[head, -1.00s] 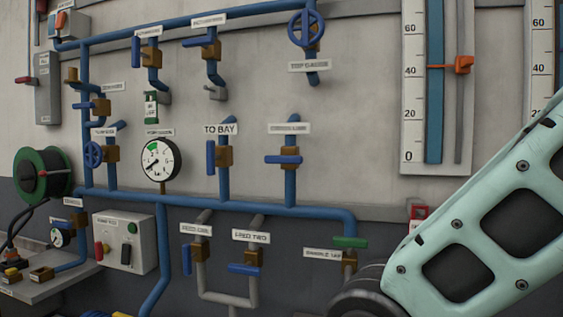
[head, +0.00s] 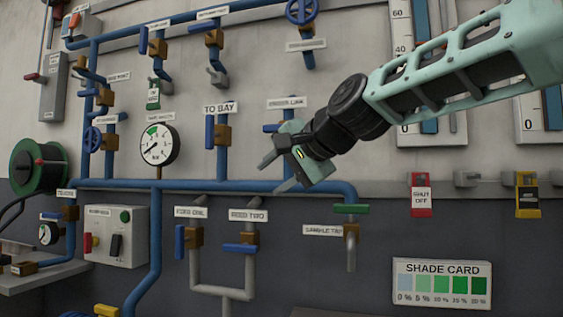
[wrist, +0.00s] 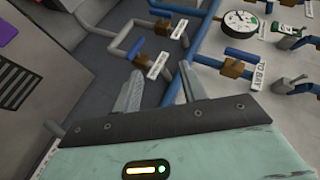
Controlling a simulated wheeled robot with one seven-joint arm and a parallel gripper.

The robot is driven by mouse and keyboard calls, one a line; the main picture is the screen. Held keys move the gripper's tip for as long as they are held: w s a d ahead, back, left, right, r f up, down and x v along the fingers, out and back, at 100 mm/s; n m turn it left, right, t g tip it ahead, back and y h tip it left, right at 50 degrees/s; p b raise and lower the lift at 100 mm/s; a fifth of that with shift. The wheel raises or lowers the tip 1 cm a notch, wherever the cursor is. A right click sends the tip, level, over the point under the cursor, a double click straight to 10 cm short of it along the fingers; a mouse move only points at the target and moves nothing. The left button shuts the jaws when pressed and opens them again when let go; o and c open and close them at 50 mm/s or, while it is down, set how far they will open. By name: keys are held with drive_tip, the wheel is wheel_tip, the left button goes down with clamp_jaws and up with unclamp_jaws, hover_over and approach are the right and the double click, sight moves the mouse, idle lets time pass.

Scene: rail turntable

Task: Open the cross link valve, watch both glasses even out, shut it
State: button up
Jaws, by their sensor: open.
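The cross link valve shows in the head view under its label (head: 286,103). The left end of its blue handle (head: 271,127) sticks out crosswise; my gripper hides the rest. My gripper (head: 275,175) is open and empty, in front of the pipe just below the valve. Its two fingers also show spread in the wrist view (wrist: 160,88), with nothing between them. I cannot make out the cross link valve there. The left glass (head: 422,18) and right glass (head: 549,22) are at the upper right, on white scale boards. My arm covers much of them, so their levels cannot be compared.
The to bay valve (head: 222,136) is close on the left. Feed one (head: 195,237) and feed two (head: 249,238) are below, and the sample tap (head: 350,230) is lower right. A pressure gauge (head: 157,145) hangs left. Shut off tag (head: 421,195) and shade card (head: 441,283) are right.

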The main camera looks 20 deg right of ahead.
drive_tip(key=w+d+r+m+t+h+b, duration=0.25)
drive_tip(key=d+r+m+t+b, duration=0.4)
drive_tip(key=d+r, duration=0.5)
drive_tip(key=shift+y, duration=0.55)
drive_tip(key=p+x, duration=0.3)
drive_tip(key=x, duration=0.2)
drive_tip(key=p+x, duration=0.4)
drive_tip(key=x, duration=0.1)
drive_tip(key=a+p+x, duration=0.1)
drive_tip(key=p+x, duration=0.2)
drive_tip(key=x, duration=0.3)
drive_tip(key=shift+r, duration=0.4)
drive_tip(key=shift+w+a+f+p, duration=0.1)
drive_tip(key=shift+w+p, duration=0.25)
drive_tip(key=shift+w, duration=0.05)
clamp_jaws()
